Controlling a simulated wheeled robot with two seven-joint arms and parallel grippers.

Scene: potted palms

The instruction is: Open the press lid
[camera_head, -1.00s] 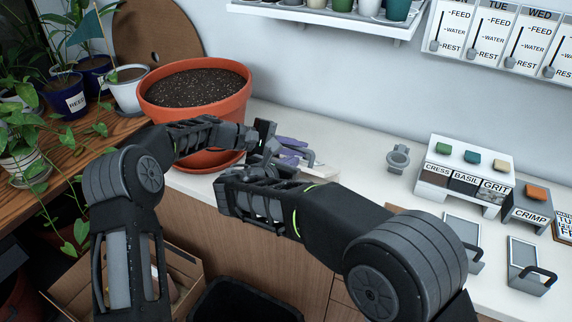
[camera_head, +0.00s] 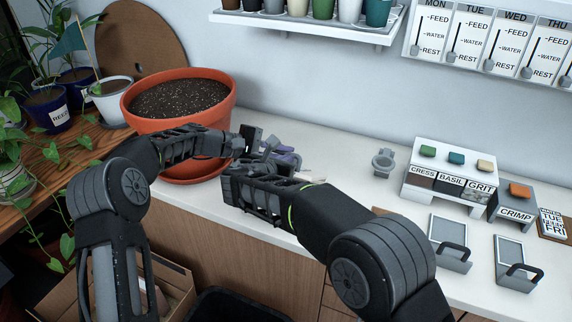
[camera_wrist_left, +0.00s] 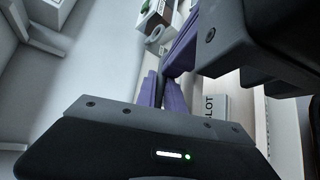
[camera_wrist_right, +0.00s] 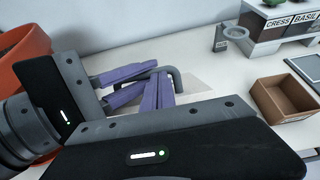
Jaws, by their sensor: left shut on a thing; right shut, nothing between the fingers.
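My left gripper (camera_head: 268,146) reaches in from the left over the white counter. Its purple fingers (camera_wrist_right: 122,84) are shut on a bent dark grey handle bar (camera_wrist_right: 176,78), which runs between them in the right wrist view. I cannot tell whether this bar belongs to the press lid; what lies under it is mostly hidden by the fingers and arms. My right gripper (camera_wrist_right: 160,90) is shut and empty, its purple fingers close together beside the bar.
A large terracotta pot of soil (camera_head: 180,100) stands just left of the grippers. A small brown open box (camera_wrist_right: 285,98) sits nearby.

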